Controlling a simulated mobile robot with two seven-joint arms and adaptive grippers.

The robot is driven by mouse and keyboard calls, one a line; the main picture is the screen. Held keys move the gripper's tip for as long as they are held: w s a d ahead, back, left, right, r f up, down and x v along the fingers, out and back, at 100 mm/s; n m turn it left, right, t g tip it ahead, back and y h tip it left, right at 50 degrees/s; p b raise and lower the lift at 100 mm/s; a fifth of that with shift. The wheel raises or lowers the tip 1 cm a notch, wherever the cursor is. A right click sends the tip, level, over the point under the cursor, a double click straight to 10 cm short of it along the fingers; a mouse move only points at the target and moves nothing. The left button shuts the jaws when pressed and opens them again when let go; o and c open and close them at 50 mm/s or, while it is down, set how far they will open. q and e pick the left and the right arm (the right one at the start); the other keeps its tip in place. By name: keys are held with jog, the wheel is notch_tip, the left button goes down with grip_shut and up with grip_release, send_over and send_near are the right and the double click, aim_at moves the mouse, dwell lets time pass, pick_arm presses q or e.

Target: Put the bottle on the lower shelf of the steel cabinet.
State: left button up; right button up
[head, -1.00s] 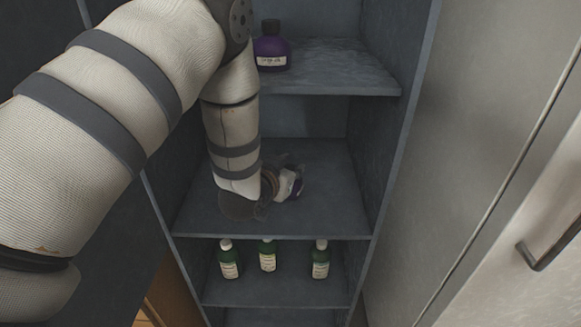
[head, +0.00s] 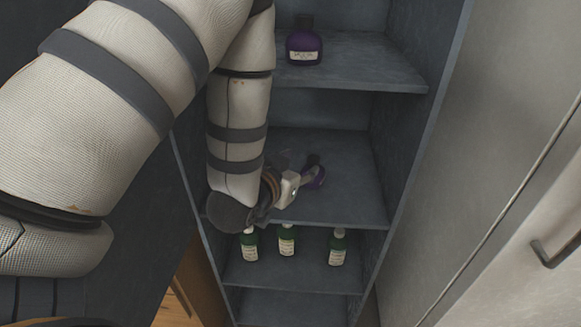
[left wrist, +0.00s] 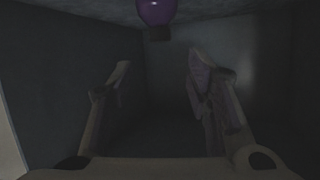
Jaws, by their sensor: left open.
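A dark purple bottle (head: 314,163) with a dark cap stands on the middle visible shelf (head: 345,205) of the grey steel cabinet (head: 440,100), partly hidden behind my left gripper (head: 301,173). The gripper is open and reaches in over this shelf from the left. In the left wrist view, which looks upside down, the purple bottle (left wrist: 157,12) shows at the top edge, cap downward. The open fingers (left wrist: 159,62) have nothing between them there, and the bottle appears apart from them. My right gripper is not in view.
Another purple bottle (head: 304,43) stands on the shelf above. Cabinet side walls flank my arm closely. A pale door with a dark handle (head: 555,250) is at the right.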

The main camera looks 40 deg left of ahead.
pick_arm(q)
jog(key=s+f+g, duration=0.1)
jog(key=s+f, duration=0.1)
jog(key=s+d+f+g, duration=0.1)
jog(key=s+f, duration=0.1)
jog(key=f, duration=0.1)
jog(key=s+d+f+g, duration=0.1)
jog(key=s+f, duration=0.1)
jog(key=f, duration=0.1)
jog(key=shift+s+h, duration=0.25)
jog(key=shift+h, duration=0.15)
jog(key=s+d+f+g, duration=0.2)
jog(key=s+f+g, duration=0.2)
jog(key=s, duration=0.5)
jog(key=s+d+f+g+h, duration=0.1)
jog(key=s+f+g, duration=0.3)
jog(key=s, duration=0.5)
jog(key=s+d+f+g, duration=0.2)
jog(key=s+f+g, duration=0.2)
jog(key=s, duration=0.6)
notch_tip(320, 180, down, 2)
jog(key=shift+d+f+m+h, duration=0.1)
jog(key=shift+d+m+h, duration=0.2)
jog(key=shift+h, duration=0.1)
